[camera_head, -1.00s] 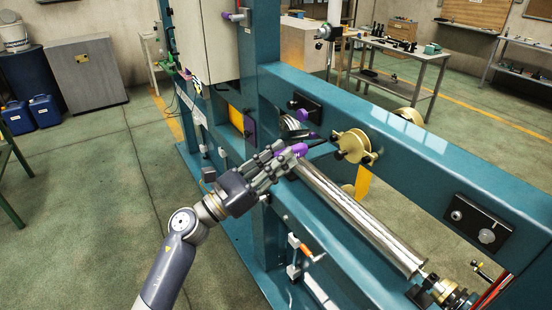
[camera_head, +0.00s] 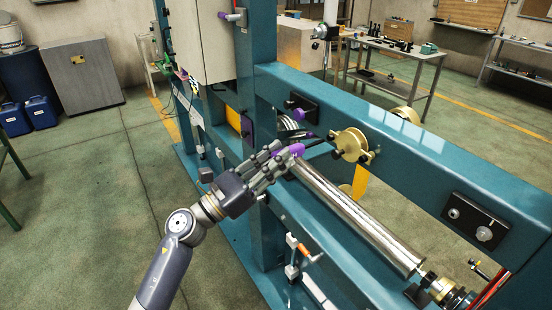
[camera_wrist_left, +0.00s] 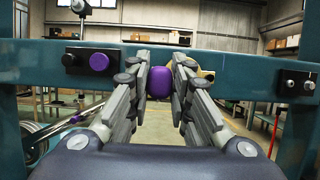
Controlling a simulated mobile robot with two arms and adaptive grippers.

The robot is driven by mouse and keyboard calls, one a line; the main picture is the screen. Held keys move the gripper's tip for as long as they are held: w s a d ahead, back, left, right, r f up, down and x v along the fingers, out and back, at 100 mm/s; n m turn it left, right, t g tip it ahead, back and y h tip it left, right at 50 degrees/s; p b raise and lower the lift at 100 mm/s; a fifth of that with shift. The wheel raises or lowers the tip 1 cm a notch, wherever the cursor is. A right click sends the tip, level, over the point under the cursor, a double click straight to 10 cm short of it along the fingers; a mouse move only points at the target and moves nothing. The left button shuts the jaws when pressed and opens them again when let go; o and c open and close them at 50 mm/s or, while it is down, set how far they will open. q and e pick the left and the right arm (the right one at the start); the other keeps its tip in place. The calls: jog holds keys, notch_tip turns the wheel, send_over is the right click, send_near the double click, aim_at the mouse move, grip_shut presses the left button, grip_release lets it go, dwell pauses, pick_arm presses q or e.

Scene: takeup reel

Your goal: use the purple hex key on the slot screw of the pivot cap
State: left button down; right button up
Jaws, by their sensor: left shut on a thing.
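My left gripper (camera_head: 282,158) is shut on a purple handle (camera_head: 297,149), which I take to be the purple hex key. In the left wrist view, the purple handle (camera_wrist_left: 159,82) sits between the fingertips of my left gripper (camera_wrist_left: 158,84). Its shaft and tip cannot be made out clearly. The gripper is in front of the teal beam, near the upper end of the silver roller (camera_head: 355,218). I cannot tell for sure which part is the pivot cap, and no screw slot can be made out. My right gripper is not in view.
A black plate with a purple knob (camera_head: 298,113) is on the teal beam (camera_head: 400,150); the knob also shows in the left wrist view (camera_wrist_left: 98,61). Another black plate (camera_head: 475,221) carries two grey round parts. Open floor lies left.

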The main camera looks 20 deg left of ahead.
pick_arm(q)
jog(key=shift+w+d, duration=0.6)
jog(key=shift+w, duration=0.25)
jog(key=c, duration=2.2)
grip_release()
grip_shut()
